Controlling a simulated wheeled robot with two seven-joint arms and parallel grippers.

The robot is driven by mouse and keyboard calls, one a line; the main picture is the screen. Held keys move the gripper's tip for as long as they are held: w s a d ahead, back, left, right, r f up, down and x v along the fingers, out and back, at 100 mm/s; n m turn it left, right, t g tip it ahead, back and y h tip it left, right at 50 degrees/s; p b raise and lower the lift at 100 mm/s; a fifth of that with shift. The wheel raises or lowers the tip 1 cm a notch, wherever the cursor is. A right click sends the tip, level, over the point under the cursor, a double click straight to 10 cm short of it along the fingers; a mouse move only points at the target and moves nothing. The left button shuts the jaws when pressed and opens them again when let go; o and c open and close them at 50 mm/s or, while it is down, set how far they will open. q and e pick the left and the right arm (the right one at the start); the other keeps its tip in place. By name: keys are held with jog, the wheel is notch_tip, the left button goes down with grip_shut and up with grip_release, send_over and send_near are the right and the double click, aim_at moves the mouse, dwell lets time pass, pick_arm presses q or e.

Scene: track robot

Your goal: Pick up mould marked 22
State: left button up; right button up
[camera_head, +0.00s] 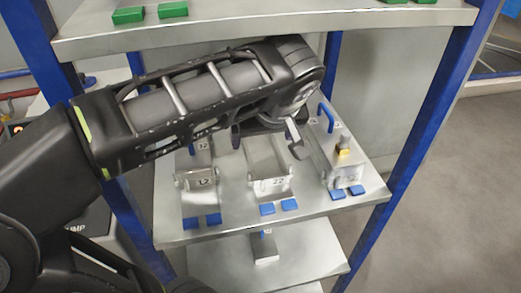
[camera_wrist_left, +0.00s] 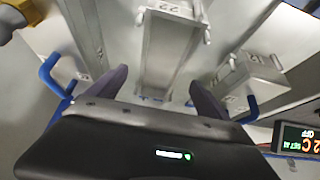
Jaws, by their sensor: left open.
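The mould marked 22 (camera_head: 268,163) is a grey metal block in the middle of the shelf, its number on the near end. In the left wrist view the mould (camera_wrist_left: 170,50) lies straight ahead, its 22 upside down near the top edge. My left gripper (camera_head: 266,138) hangs over the far part of this mould, partly hidden by my own arm. Contact cannot be told. My right gripper is out of view.
A mould marked 12 (camera_head: 196,178) stands left of it, and another mould with a yellow part (camera_head: 343,160) stands right, on the same metal shelf (camera_head: 235,225). Blue rack posts (camera_head: 420,120) flank the shelf. An upper shelf (camera_head: 260,32) overhangs my arm.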

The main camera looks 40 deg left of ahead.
aim_at(259, 148)
pick_arm(q)
jog(key=x, duration=0.5)
jog(key=shift+c, duration=0.6)
jog(key=shift+r, duration=0.1)
grip_shut()
dwell(0.6)
